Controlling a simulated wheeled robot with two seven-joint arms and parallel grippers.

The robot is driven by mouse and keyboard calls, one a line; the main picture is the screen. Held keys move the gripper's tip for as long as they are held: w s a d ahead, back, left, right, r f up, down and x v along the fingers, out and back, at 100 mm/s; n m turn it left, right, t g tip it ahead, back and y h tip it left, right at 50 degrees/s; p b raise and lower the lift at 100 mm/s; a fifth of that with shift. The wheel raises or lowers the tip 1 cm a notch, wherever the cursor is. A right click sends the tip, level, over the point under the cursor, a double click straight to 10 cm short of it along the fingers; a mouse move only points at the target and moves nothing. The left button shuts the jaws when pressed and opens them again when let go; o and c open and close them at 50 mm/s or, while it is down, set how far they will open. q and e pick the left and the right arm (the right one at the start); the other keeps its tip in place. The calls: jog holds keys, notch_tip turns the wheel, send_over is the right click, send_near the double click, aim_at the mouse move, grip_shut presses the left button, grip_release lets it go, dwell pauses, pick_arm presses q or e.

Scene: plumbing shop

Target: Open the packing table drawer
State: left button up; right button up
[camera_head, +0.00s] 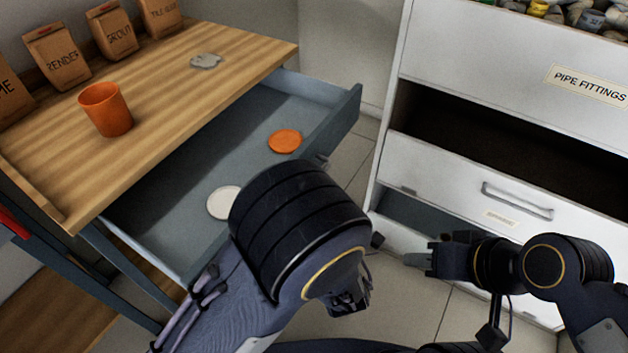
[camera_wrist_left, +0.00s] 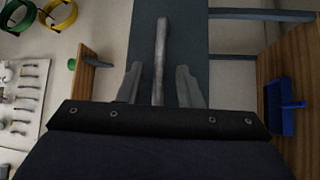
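The packing table (camera_head: 165,95) has a wooden top. Its blue-grey drawer (camera_head: 245,135) is pulled well out, showing its inside. An orange disc (camera_head: 285,141) and a white disc (camera_head: 223,202) lie in it. My left arm covers part of the drawer front and hides the left gripper in the head view. In the left wrist view the left gripper (camera_wrist_left: 158,85) is open, its fingers on either side of the drawer's grey bar handle (camera_wrist_left: 161,50), with gaps visible. My right gripper (camera_head: 420,259) is in front of the white cabinet; its finger opening is unclear.
An orange cup (camera_head: 106,109), a grey lump (camera_head: 206,61) and several paper bags (camera_head: 113,30) stand on the tabletop. A white pipe fittings cabinet (camera_head: 500,60) with drawers stands at the right. Tiled floor (camera_head: 350,170) shows between table and cabinet.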

pick_arm(q)
jog(key=s, duration=0.5)
jog(key=shift+s+d+f+p, duration=0.35)
jog(key=shift+d+f, duration=0.05)
